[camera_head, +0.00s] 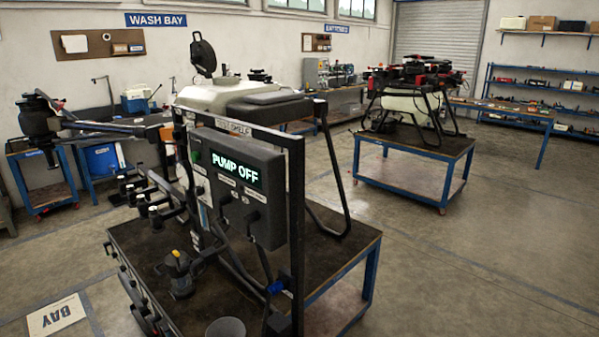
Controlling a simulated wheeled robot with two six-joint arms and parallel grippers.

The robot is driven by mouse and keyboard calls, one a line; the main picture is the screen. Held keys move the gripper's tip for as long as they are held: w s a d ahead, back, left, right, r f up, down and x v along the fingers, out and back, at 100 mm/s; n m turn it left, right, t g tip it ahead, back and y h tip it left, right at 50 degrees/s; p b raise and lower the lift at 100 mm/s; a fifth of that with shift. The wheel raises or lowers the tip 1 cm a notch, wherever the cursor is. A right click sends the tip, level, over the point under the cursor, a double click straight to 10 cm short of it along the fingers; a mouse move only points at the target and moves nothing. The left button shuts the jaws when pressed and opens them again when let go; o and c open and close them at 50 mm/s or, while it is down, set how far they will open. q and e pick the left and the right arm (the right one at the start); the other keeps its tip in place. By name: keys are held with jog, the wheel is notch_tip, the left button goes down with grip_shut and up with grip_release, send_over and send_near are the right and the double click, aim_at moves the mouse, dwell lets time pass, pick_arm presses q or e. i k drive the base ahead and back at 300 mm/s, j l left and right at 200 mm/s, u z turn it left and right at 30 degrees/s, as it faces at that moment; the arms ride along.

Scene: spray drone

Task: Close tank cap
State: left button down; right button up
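The spray drone's white tank (215,94) sits on top of the drone on the near cart. Its black round tank cap (203,54) stands upright, hinged open, at the left back of the tank top. The pale filler neck (228,78) stands uncovered to the right of the cap. Neither of my grippers is visible in the head view.
A control panel (239,187) reading "PUMP OFF" on a black frame stands before the tank. A folded drone arm (105,128) extends left. The near cart (345,262) holds hoses and a grey cup (226,328). Another drone (415,82) stands behind right; floor between is clear.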

aim_at(207, 65)
jog(key=i+j+z, duration=0.1)
jog(key=j+z, duration=0.3)
jog(key=j, duration=0.7)
jog(key=j+z, duration=0.4)
jog(key=j, duration=0.65)
